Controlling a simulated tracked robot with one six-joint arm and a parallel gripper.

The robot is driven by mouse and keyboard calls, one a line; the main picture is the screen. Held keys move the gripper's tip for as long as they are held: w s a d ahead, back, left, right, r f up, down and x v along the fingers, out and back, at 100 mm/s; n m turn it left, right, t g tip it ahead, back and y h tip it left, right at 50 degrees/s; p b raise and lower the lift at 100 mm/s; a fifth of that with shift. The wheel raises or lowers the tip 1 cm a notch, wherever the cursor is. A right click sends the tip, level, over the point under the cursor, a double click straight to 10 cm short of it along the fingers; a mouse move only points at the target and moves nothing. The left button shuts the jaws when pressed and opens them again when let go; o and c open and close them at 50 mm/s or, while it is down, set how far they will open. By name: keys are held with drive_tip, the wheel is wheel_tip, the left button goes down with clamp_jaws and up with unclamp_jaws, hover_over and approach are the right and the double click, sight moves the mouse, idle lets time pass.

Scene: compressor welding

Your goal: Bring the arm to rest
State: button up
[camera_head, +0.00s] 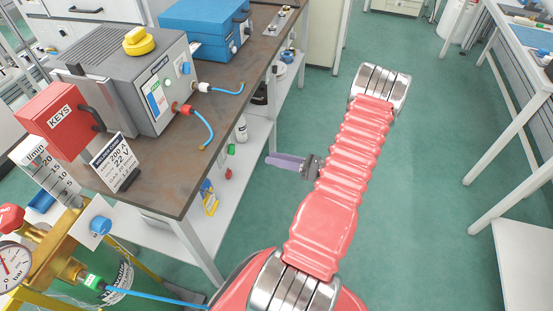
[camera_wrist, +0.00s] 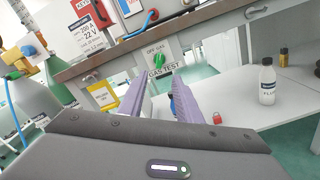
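My arm, covered in red ribbed sleeve, reaches up and across the open floor in the head view. My gripper (camera_head: 270,160) sticks out to the left from it, over the floor beside the workbench (camera_head: 200,165). From there its purple fingers overlap. In the wrist view my gripper (camera_wrist: 158,80) shows two purple fingers standing apart with nothing between them. They point towards the bench front, where a green gas test knob (camera_wrist: 158,59) sits. The gripper looks clear of the bench.
The grey welding machine (camera_head: 135,85), red keys box (camera_head: 62,118) and blue case (camera_head: 205,25) stand on the bench. A gas cylinder with a gauge (camera_head: 14,262) is at lower left. A white bottle (camera_wrist: 267,82) stands on the lower shelf. Green floor is free towards the right table (camera_head: 525,70).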

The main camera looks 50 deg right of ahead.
idle(0.4)
drive_tip(key=s+a+f+n+g+y, duration=0.2)
drive_tip(key=s+a+f+n+g, duration=0.15)
drive_tip(key=a+n, duration=0.2)
drive_tip(key=s+a+r+n+g+y, duration=0.1)
drive_tip(key=s+a+r+n+g, duration=0.1)
drive_tip(key=a+r+n+g, duration=0.7)
drive_tip(key=w+a+r+n+t+h, duration=0.1)
drive_tip(key=a+r+n+h, duration=0.8)
drive_tip(key=a+r+n, duration=1.3)
wheel_tip(320, 180, up, 3)
drive_tip(key=shift+w+a+r+n, duration=0.2)
drive_tip(key=shift+w+a+n, duration=0.05)
drive_tip(key=shift+w+n, duration=0.45)
